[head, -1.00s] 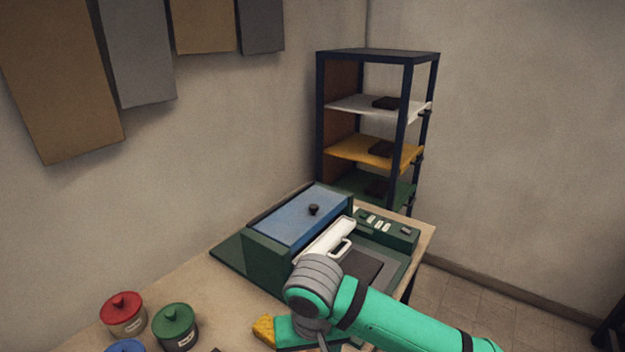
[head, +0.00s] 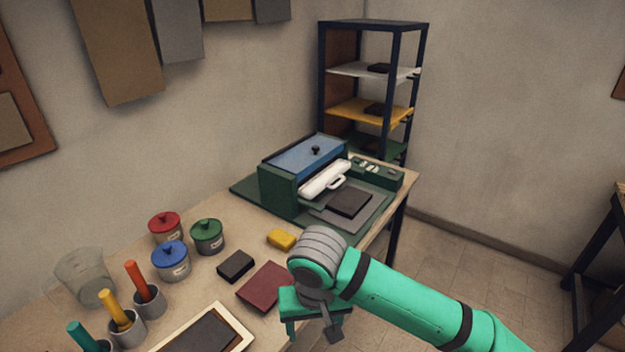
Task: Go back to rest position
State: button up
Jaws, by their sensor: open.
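My gripper (head: 315,338) is at the lower middle of the head view, at the end of my green and grey arm. It hangs over the front edge of the table (head: 215,275), just right of a dark red flat piece (head: 265,285). The jaws are open, and I see nothing between them, though the wrist hides part of them. A dark flat piece (head: 349,203) lies on the grey plate of the green machine, apart from my gripper.
The green machine (head: 282,190) with a blue lid stands at the table's far end. Lidded pots (head: 207,235), a yellow block (head: 281,239), a black block (head: 236,265), handled tools in cups (head: 122,318) and a framed tray (head: 240,320) cover the left. A shelf rack (head: 384,90) stands behind.

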jog(key=w+a+r+t+y, duration=0.25)
jog(key=a+y, duration=0.25)
jog(key=a, duration=0.3)
jog(key=w+a+r+m+t+y, duration=0.1)
jog(key=a+r+t+y, duration=0.25)
jog(key=a, duration=0.55)
jog(key=w+a+r+t+y, duration=0.2)
jog(key=a+r+y, duration=0.25)
jog(key=a, duration=0.35)
jog(key=s+d+f+m+t+h, duration=0.45)
jog(key=d+f, duration=0.25)
jog(key=f, duration=0.3)
jog(key=s+d+f+m+t+h, duration=0.35)
jog(key=s+d+f+h, duration=0.3)
jog(key=f, duration=0.25)
jog(key=s+d+f+n, duration=0.1)
jog(key=s+d+n, duration=0.1)
jog(key=s, duration=0.5)
jog(key=s+d+f+n+g+h, duration=0.1)
jog(key=s+d+f+n, duration=0.1)
jog(key=s+d, duration=0.3)
jog(key=s+d+f+n+g+h, duration=0.1)
jog(key=s+d+f+n, duration=0.1)
jog(key=s, duration=0.9)
jog(key=shift+s+d+f+n, duration=0.25)
jog(key=shift+d+n, duration=0.35)
jog(key=shift+d, duration=0.55)
